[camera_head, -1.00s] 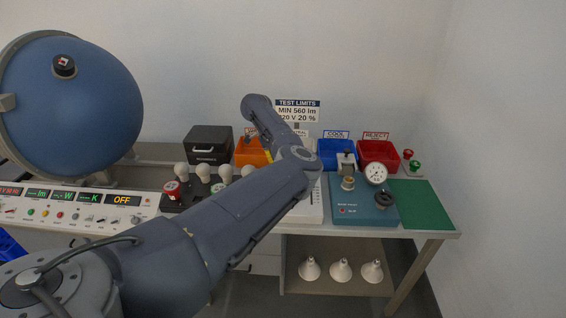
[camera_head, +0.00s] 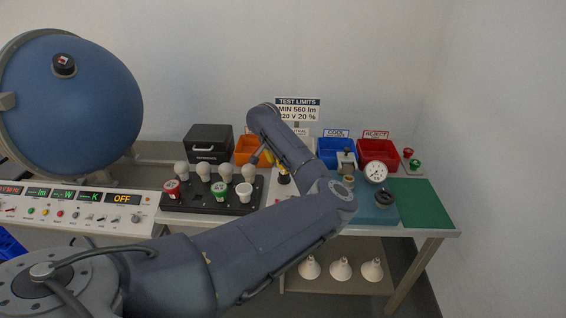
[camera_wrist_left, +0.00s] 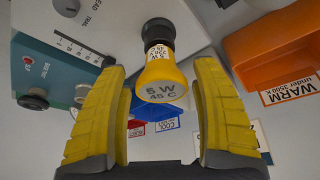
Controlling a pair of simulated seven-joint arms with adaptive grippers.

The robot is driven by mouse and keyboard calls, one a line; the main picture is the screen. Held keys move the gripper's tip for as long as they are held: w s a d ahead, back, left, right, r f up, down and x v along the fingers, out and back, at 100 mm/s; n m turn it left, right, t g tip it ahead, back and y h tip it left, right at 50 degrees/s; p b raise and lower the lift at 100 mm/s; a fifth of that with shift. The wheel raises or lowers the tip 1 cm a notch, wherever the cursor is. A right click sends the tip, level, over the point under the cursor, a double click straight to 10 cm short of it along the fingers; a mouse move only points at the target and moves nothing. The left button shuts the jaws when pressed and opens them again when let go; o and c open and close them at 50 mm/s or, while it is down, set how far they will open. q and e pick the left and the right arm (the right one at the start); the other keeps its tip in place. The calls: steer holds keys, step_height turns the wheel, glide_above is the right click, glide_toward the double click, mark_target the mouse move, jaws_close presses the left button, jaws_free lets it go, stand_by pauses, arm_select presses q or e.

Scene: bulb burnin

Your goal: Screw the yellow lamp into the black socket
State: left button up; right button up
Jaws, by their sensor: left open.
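The yellow lamp (camera_wrist_left: 160,82) shows in the left wrist view with its round face, marked 5 W 45 C, towards the camera. A black round part (camera_wrist_left: 158,30) lies beyond its labelled neck; I cannot tell whether it is the black socket or the lamp's own base. In the head view a small dark and yellow piece (camera_head: 283,177) shows beside my forearm. My left gripper (camera_wrist_left: 160,75) is open, its yellow fingers on either side of the lamp and apart from it. In the head view the gripper (camera_head: 262,157) is partly hidden by my arm. My right gripper is not in view.
A black rack (camera_head: 235,203) holds several white bulbs, with red and green lamps. Orange (camera_head: 250,146), blue (camera_head: 337,148) and red (camera_head: 378,151) bins stand at the back. A teal tester with a dial (camera_head: 375,172) and a green mat (camera_head: 420,205) are at right.

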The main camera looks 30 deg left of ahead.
arm_select(q)
steer(key=shift+n+y, duration=0.3)
steer(key=shift+n, duration=0.4)
steer(key=shift+o, duration=0.2)
steer(key=c, duration=1)
steer(key=m+h, duration=0.2)
steer(key=m, duration=0.3)
steer(key=shift+w+a, duration=0.1)
steer(key=shift+c, duration=0.2)
steer(key=m, duration=0.2)
steer(key=m+g+h, duration=0.1)
steer(key=m, duration=0.2)
steer(key=shift+w+m+g+h, duration=0.25)
steer(key=shift+m+g+h, duration=0.15)
steer(key=m+g, duration=0.1)
steer(key=m, duration=0.2)
steer(key=m+g, duration=0.1)
steer(key=m, duration=0.3)
steer(key=shift+w+a+r+g+h, duration=0.1)
steer(key=shift+w+g+h, duration=0.05)
steer(key=shift+g+h, duration=0.2)
steer(key=shift+c, duration=0.2)
steer(key=m, duration=0.1)
steer(key=m+g, duration=0.1)
steer(key=m, duration=0.3)
steer(key=shift+w+a+g, duration=0.1)
steer(key=shift+a+g, duration=0.15)
steer(key=shift+g, duration=0.1)
